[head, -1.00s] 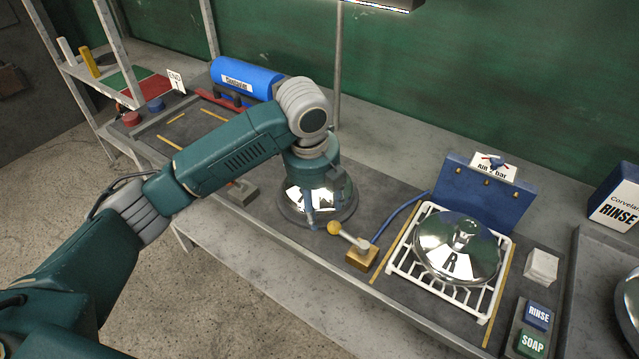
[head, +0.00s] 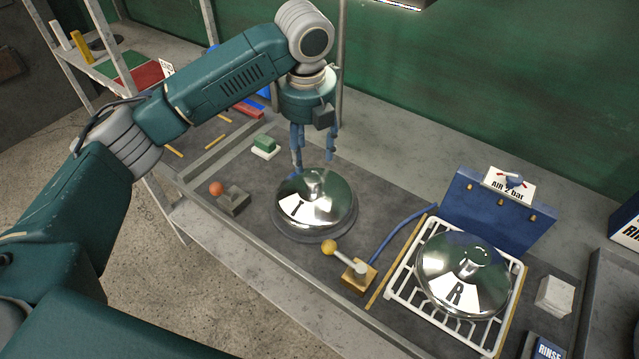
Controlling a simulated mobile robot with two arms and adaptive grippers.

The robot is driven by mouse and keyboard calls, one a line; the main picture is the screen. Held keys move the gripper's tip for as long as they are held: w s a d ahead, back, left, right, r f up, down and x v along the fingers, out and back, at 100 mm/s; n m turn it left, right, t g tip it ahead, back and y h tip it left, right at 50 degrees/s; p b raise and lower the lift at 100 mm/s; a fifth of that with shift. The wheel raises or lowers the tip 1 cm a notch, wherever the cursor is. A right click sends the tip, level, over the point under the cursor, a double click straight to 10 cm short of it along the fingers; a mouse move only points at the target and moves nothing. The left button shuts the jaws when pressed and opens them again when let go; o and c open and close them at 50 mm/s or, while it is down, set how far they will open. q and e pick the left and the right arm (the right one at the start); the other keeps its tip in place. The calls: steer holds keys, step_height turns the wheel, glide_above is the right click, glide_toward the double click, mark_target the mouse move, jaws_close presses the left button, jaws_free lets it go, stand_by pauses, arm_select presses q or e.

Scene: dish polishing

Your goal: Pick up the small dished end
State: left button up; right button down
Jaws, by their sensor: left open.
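Two shiny steel dished ends with knobs on top are in the head view. One, with a white patch marked like an I (head: 325,205), sits on a dark round disc (head: 287,232) in the middle of the bench. The other, marked R (head: 442,262), lies on a white wire rack (head: 401,284) at the right. Which one is smaller is hard to tell. My left gripper (head: 314,158) points down with its blue fingers spread. It is empty, above and just behind the knob of the I-marked end. My right gripper is not in view.
A yellow-knobbed lever on a wooden block (head: 358,277) stands between disc and rack. A blue air box (head: 495,215) with a hose is behind the rack. A grey block with an orange ball (head: 233,201) is left of the disc. A green-topped pad (head: 264,145) lies behind.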

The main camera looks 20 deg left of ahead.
mark_target(314, 176)
arm_select(q)
step_height(314, 176, down, 2)
steer(key=shift+f+p, duration=0.1)
steer(key=shift+p, duration=0.25)
step_height(314, 176, down, 2)
steer(key=shift+s+f+p, duration=0.15)
steer(key=shift+f+p, duration=0.1)
steer(key=shift+p, duration=0.05)
steer(key=shift+f, duration=0.35)
steer(key=f, duration=0.1)
steer(key=f+p, duration=0.1)
steer(key=f, duration=0.1)
steer(key=w+f+p, duration=0.1)
steer(key=shift+w+d+f, duration=0.1)
steer(key=shift+d+f, duration=0.15)
steer(key=shift+f, duration=0.15)
steer(key=shift+c, duration=1)
jaws_close()
steer(key=shift+w, duration=0.15)
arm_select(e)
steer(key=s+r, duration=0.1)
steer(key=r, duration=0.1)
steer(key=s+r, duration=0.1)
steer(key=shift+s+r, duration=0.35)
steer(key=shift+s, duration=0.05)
